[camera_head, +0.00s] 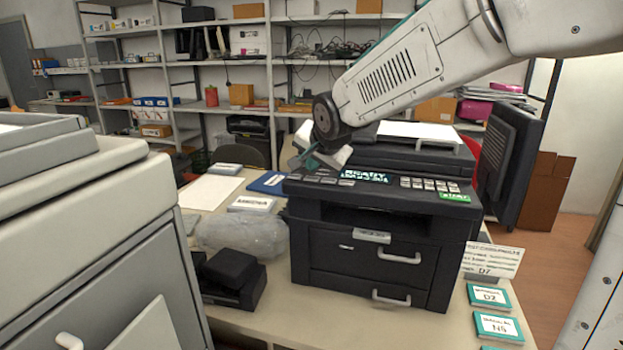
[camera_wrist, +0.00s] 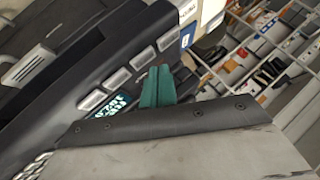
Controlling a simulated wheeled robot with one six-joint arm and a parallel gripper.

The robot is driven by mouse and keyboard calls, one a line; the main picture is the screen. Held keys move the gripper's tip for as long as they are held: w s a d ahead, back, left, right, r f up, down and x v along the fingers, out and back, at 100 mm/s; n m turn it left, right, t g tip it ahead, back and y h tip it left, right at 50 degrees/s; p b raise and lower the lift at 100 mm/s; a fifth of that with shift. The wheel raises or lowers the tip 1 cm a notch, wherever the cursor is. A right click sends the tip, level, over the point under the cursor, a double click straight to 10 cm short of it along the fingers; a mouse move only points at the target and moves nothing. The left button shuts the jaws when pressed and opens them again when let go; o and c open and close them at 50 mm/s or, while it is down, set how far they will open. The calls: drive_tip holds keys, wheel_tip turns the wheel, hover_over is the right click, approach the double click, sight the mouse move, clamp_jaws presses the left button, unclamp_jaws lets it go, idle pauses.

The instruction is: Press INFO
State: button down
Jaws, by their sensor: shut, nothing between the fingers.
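The black printer (camera_head: 350,245) stands on the table, its lit display (camera_head: 366,175) reading READY on the top line. A row of grey buttons (camera_head: 328,181) lies left of the display, and a keypad with a green START key (camera_head: 454,197) lies right of it. My gripper (camera_head: 308,162) is at the panel's left end, above or at the grey buttons. In the wrist view its teal fingers (camera_wrist: 158,86) are together and empty, beside the grey buttons (camera_wrist: 92,100) and the display (camera_wrist: 112,106). Button labels are too small to read. I cannot tell whether the fingertips touch a button.
A large grey machine (camera_head: 90,220) fills the left. On the table (camera_head: 300,318) lie a clear plastic bag (camera_head: 240,232), a black device (camera_head: 232,278), a blue folder (camera_head: 268,183) and teal-edged boxes (camera_head: 498,326). Shelves (camera_head: 220,60) stand behind.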

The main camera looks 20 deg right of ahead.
sight(313, 180)
drive_tip(key=shift+f, duration=0.15)
drive_tip(key=shift+f, duration=0.25)
drive_tip(key=shift+f, duration=0.4)
idle(0.7)
drive_tip(key=shift+r, duration=0.85)
drive_tip(key=shift+r, duration=2.5)
